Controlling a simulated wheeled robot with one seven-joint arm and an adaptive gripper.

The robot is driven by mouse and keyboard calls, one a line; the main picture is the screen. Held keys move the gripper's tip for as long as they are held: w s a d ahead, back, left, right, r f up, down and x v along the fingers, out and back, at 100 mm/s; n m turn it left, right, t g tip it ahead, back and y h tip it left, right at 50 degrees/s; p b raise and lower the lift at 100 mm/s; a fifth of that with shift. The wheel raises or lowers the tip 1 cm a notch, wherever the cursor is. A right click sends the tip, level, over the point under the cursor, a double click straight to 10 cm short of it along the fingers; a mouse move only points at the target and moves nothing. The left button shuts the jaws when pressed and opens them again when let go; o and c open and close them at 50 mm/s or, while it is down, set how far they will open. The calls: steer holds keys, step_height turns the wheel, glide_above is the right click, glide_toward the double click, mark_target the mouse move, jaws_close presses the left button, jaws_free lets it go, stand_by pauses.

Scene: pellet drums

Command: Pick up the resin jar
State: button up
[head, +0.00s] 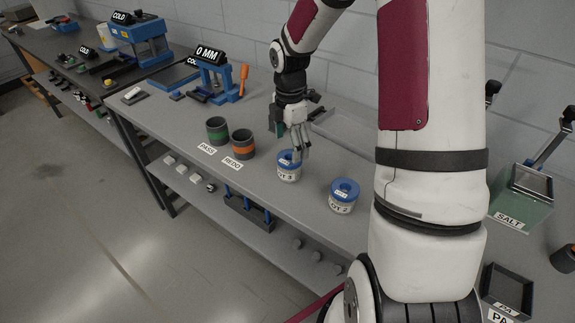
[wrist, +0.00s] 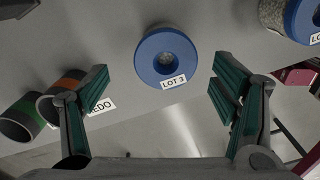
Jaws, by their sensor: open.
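Two pale jars with blue ring-shaped tops stand on the grey bench; none is marked "resin". The LOT 3 jar (head: 288,174) stands upright below my gripper (head: 294,148). In the wrist view its blue top (wrist: 149,65) lies between and a little beyond my open fingers (wrist: 164,82), with small grey matter in the centre hole. The LOT 2 jar (head: 342,205) stands to the right and nearer, and shows at the top right corner of the wrist view (wrist: 297,18). My gripper is empty. In the head view, my fingers overlap the LOT 3 jar's top; contact cannot be told.
A green-banded cup (head: 217,133) by a PASS label and an orange-banded cup (head: 242,148) by a REDO label stand left of the jars. A grey tray (head: 345,130) lies behind my gripper. A SALT container (head: 522,200) stands right, past my arm.

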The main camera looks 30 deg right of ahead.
mark_target(289, 152)
step_height(289, 152, down, 3)
steer(key=shift+f, duration=0.1)
steer(key=f, duration=0.4)
steer(key=shift+s+a+f+p, duration=0.15)
steer(key=shift+s+f+p, duration=0.15)
steer(key=shift+s, duration=0.1)
steer(key=shift+f, duration=0.4)
steer(key=shift+w, duration=0.1)
steer(key=c, duration=1.5)
